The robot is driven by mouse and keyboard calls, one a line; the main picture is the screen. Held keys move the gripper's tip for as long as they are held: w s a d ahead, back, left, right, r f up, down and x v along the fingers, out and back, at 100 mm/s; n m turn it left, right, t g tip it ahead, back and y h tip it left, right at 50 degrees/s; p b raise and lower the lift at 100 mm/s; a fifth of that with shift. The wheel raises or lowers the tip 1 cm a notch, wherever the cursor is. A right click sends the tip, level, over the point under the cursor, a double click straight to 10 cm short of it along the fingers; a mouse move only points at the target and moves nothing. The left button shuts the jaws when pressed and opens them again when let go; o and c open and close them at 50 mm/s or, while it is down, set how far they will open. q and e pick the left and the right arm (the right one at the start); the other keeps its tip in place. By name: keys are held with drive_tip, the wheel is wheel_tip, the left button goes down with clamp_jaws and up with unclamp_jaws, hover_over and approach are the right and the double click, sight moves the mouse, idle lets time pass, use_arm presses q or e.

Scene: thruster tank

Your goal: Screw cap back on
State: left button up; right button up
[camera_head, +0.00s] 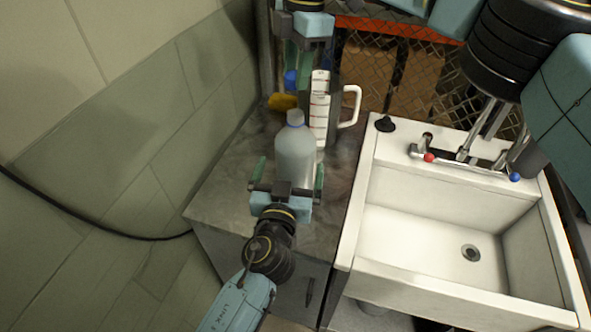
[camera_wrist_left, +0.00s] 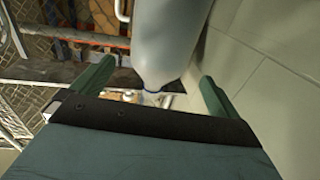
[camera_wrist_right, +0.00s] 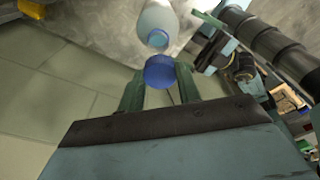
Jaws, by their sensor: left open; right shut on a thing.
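A translucent grey-white bottle (camera_head: 295,158) with a blue ring at its neck stands upright and uncapped on the counter (camera_head: 225,195). My left gripper (camera_head: 289,176) is open, with one finger on each side of the bottle's lower body. The bottle also shows between its fingers in the left wrist view (camera_wrist_left: 168,35). My right gripper (camera_wrist_right: 160,80) is shut on the blue cap (camera_wrist_right: 160,71). In the right wrist view the bottle's open mouth (camera_wrist_right: 157,39) lies just past the cap, apart from it. In the head view the right gripper (camera_head: 308,50) is beyond the bottle.
A clear measuring jug (camera_head: 319,108) with a white handle stands just behind the bottle. A yellow object (camera_head: 282,102) lies at the back of the counter. A white sink (camera_head: 366,210) with a tap is on the right. A wall closes the left side.

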use_arm(q)
drive_tip(key=w, duration=0.2)
drive_tip(key=w+d, duration=0.1)
drive_tip(key=w, duration=0.5)
drive_tip(key=shift+w+d, duration=0.2)
drive_tip(key=shift+w, duration=0.05)
drive_tip(key=c, duration=1.3)
drive_tip(key=shift+o, duration=0.2)
use_arm(e)
hover_over(295, 114)
drive_tip(key=shift+w+d+f, duration=0.1)
drive_tip(key=shift+f, duration=1.15)
drive_tip(key=shift+w+d+f, duration=0.1)
drive_tip(key=shift+f, duration=1.15)
drive_tip(key=shift+f, duration=0.85)
drive_tip(key=shift+f, duration=0.55)
